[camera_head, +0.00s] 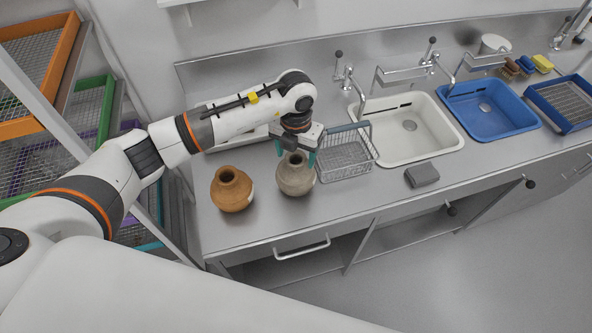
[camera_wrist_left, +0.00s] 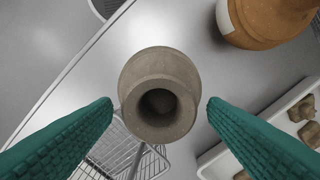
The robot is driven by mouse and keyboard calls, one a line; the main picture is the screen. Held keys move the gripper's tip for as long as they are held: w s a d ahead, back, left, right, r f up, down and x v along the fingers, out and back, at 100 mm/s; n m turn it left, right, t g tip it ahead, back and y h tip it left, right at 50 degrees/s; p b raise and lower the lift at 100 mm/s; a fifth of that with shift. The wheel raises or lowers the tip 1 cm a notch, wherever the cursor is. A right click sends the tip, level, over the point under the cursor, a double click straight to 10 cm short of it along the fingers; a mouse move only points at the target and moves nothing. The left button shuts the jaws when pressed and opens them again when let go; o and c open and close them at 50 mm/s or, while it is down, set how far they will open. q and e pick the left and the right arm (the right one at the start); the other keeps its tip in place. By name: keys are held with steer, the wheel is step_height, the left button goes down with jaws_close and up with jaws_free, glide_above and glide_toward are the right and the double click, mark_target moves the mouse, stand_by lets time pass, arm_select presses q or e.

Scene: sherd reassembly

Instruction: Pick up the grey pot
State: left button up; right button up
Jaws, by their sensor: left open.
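The grey pot (camera_head: 296,176) stands upright on the steel counter, right of the orange-brown pot (camera_head: 231,190). My left gripper (camera_head: 297,155) is directly above it, pointing down, with teal fingers at either side of its neck. In the left wrist view the grey pot (camera_wrist_left: 160,94) is seen from above, its round dark mouth facing the camera. The two teal fingers of the left gripper (camera_wrist_left: 160,120) are spread wide, with a gap on each side of the pot. The fingers partly hide its upper part in the head view. My right gripper is not in view.
A wire basket (camera_head: 345,166) stands close to the right of the grey pot. A white tray with sherds (camera_wrist_left: 212,160) lies behind the pots. A white basin (camera_head: 440,140), a blue basin (camera_head: 520,122) and a grey block (camera_head: 421,175) are farther right.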

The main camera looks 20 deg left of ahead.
arm_select(q)
steer(key=shift+s+f, duration=0.1)
steer(key=shift+f, duration=1.05)
steer(key=c, duration=1.2)
steer(key=shift+c, duration=1.3)
jaws_close()
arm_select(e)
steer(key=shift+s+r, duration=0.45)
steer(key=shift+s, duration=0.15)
